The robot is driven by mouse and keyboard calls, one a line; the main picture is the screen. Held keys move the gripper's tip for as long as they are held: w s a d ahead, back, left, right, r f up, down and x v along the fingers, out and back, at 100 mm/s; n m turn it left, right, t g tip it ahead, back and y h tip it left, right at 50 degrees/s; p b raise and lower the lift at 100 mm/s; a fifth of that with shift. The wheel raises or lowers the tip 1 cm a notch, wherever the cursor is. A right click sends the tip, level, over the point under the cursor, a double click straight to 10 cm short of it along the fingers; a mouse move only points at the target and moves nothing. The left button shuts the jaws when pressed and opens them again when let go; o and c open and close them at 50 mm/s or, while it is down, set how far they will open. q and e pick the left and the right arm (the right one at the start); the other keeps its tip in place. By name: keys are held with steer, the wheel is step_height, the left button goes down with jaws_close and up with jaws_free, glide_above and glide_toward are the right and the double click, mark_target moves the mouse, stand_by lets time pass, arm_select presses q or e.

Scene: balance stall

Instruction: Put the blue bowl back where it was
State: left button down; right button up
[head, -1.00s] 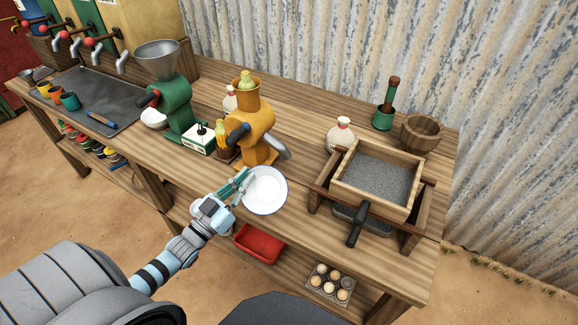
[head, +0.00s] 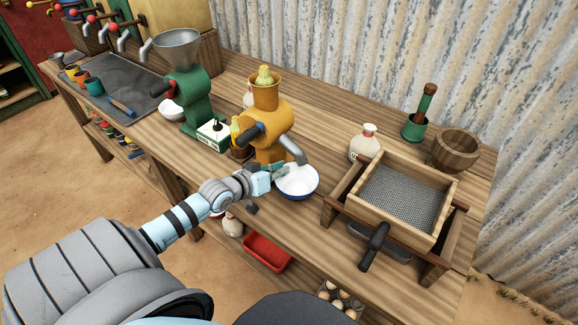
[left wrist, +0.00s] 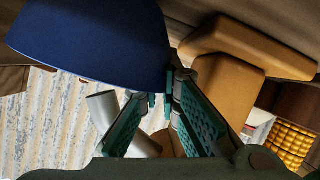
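The blue bowl (head: 297,181), white inside and blue outside, is upright just below the spout of the yellow mill (head: 268,135), near the table's front edge. My left gripper (head: 277,172) is at its left rim, shut on it. In the left wrist view the bowl's blue outer wall (left wrist: 95,45) fills the upper left, and the teal fingers (left wrist: 163,95) meet at its edge. I cannot tell whether the bowl's base touches the table. My right gripper is not in view.
The sieve box (head: 405,195) on its wooden frame stands right of the bowl. A white flask (head: 364,143) stands behind it. The green mill (head: 187,95) with a white bowl (head: 172,109) is further left. A red tray (head: 267,252) is on the lower shelf.

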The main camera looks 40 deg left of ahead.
mark_target(289, 164)
arm_select(q)
steer(key=w+b, duration=0.1)
steer(key=w, duration=0.2)
steer(key=shift+w+d, duration=0.2)
steer(key=shift+s+f+b, duration=0.15)
steer(key=shift+f+b, duration=0.2)
steer(key=shift+f, duration=0.25)
steer(key=shift+s+r, duration=0.1)
steer(key=c, duration=1.8)
jaws_free()
